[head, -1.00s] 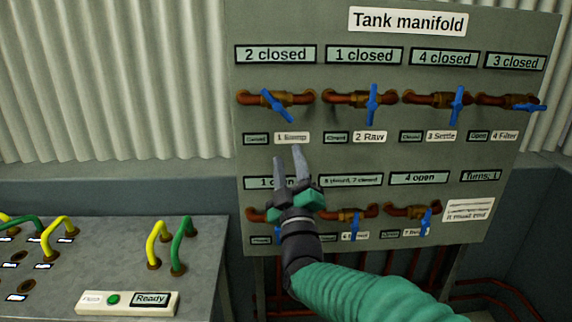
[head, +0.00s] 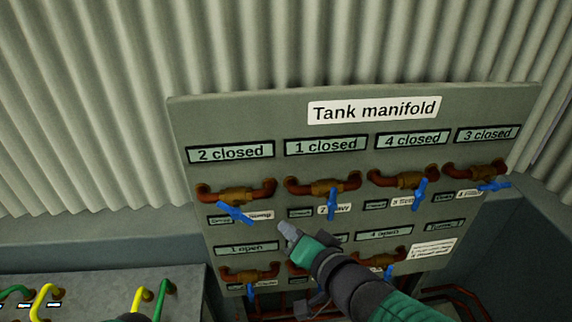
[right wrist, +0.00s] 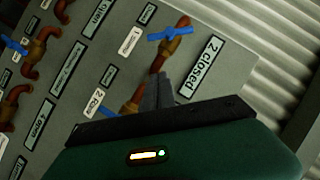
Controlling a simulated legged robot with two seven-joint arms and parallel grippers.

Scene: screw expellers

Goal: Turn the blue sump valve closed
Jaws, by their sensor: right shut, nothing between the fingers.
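The sump valve's blue handle (head: 236,212) is at the upper left of the manifold panel, on a copper pipe under the "2 closed" display (head: 231,152). It slants down to the right and partly covers its label. In the right wrist view the blue handle (right wrist: 176,33) is beyond the fingertips, beside the "2 closed" display. My right gripper (head: 285,233) is shut and empty, in front of the panel to the lower right of the handle, apart from it. Its fingers show together in the right wrist view (right wrist: 158,90). My left gripper is out of view.
More blue-handled valves (head: 332,204) run along the upper row, with others in the lower row (head: 252,290), partly hidden by my right arm. A grey bench (head: 90,290) with yellow and green cables stands at the lower left. Corrugated wall (head: 90,120) is behind.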

